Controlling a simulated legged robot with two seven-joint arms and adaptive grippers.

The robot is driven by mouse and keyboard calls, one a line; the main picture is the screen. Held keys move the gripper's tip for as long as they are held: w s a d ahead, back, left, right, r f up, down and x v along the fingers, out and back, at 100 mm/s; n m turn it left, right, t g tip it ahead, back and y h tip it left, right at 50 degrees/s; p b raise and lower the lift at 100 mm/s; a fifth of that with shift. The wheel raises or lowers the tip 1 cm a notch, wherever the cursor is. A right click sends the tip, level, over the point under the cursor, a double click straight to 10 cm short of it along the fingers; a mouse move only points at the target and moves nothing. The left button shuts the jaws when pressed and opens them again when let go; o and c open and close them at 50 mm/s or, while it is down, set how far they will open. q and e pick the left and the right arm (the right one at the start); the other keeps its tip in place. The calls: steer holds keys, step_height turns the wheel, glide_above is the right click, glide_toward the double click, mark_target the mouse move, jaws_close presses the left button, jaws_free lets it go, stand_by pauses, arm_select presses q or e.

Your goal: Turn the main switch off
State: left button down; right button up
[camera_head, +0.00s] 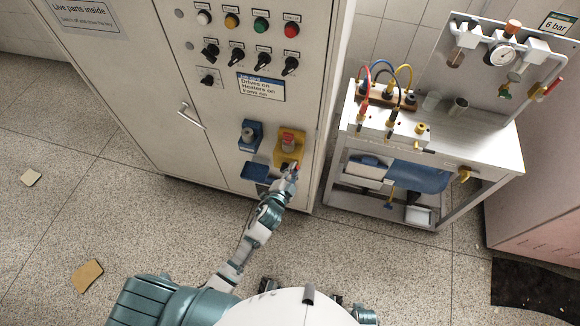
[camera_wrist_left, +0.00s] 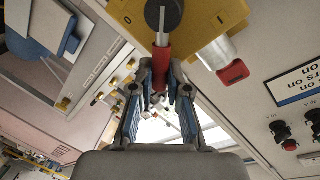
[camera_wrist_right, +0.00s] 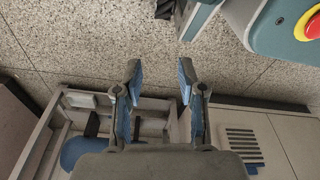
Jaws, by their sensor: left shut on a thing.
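The main switch is a yellow plate (camera_head: 289,147) low on the cabinet front. In the left wrist view the yellow plate (camera_wrist_left: 205,18) carries a dark round knob (camera_wrist_left: 160,14) and a lever with a red grip (camera_wrist_left: 161,66). The lever points down in that picture, between an O mark and an I mark. My left gripper (camera_head: 292,172) is at the switch; in its wrist view the fingertips (camera_wrist_left: 160,82) are shut on the red grip from both sides. My right gripper (camera_wrist_right: 160,72) is open and empty, over the floor in its wrist view.
A red-ended metal cylinder (camera_wrist_left: 222,58) sticks out beside the lever. A blue fixture (camera_head: 250,135) and a blue holder (camera_head: 256,172) are near the switch. Lamps and knobs fill the cabinet (camera_head: 130,95) above. A bench (camera_head: 480,143) stands to the right.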

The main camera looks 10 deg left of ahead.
arm_select(q)
steer(key=f+m, duration=0.1)
steer(key=m, duration=0.1)
steer(key=d+f+m+y, duration=0.1)
steer(key=f+m, duration=0.1)
steer(key=f+m+y+b, duration=0.1)
steer(key=m, duration=0.2)
steer(key=shift+s+d+f+g, duration=0.2)
steer(key=shift+d+f+g, duration=0.05)
steer(key=shift+f+g, duration=0.1)
arm_select(e)
steer(key=shift+w+a+r, duration=0.1)
steer(key=shift+w+r, duration=0.6)
steer(key=shift+r, duration=0.1)
arm_select(q)
steer(key=c, duration=1.2)
jaws_free()
steer(key=shift+o, duration=0.3)
steer(key=shift+r, duration=0.2)
steer(key=shift+w, duration=0.1)
arm_select(e)
steer(key=shift+s, duration=0.1)
